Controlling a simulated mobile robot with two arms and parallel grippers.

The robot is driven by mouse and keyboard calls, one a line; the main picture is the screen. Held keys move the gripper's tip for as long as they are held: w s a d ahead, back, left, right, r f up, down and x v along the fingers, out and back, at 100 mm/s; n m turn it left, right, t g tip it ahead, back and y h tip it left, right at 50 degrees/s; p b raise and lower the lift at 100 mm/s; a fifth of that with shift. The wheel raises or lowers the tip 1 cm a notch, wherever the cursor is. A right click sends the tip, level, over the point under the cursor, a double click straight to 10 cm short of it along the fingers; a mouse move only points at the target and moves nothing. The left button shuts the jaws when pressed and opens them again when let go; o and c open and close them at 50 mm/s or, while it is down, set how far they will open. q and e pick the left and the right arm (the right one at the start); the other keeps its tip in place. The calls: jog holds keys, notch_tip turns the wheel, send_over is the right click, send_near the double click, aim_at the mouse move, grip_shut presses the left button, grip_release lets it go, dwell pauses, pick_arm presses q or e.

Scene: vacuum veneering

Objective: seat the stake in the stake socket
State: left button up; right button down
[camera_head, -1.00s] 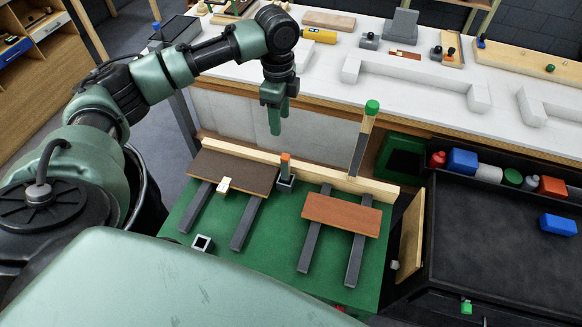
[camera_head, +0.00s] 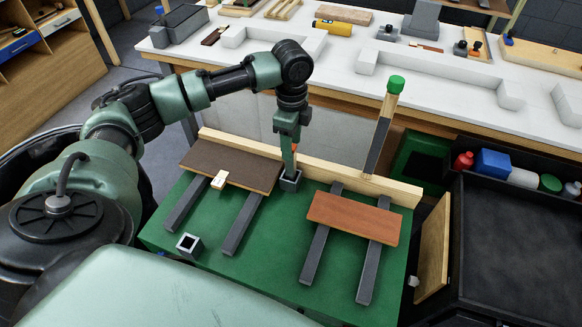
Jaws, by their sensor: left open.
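The orange-topped stake (camera_head: 296,149) is mostly hidden behind my left gripper. It stands upright in a grey square holder (camera_head: 291,183) by the wooden rail at the back of the green table. My left gripper (camera_head: 288,168) is open and points straight down at the stake, its fingers just above the holder. I cannot tell whether the fingers touch the stake. A second grey square socket (camera_head: 189,245), open-topped with a dark, empty inside, sits at the front left of the green table. My right gripper is not in view.
A brown board (camera_head: 232,163) and a reddish board (camera_head: 354,217) lie across dark bars on the green table (camera_head: 268,265). A tall green-capped post (camera_head: 382,125) rises at the rail. A black tray (camera_head: 520,230) stands at right. The table between the boards is clear.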

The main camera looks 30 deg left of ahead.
aim_at(291, 167)
pick_arm(q)
notch_tip(291, 167, down, 5)
jog(key=shift+s+f+p, duration=0.1)
jog(key=shift+s+p, duration=0.05)
jog(key=shift+p, duration=0.15)
grip_shut()
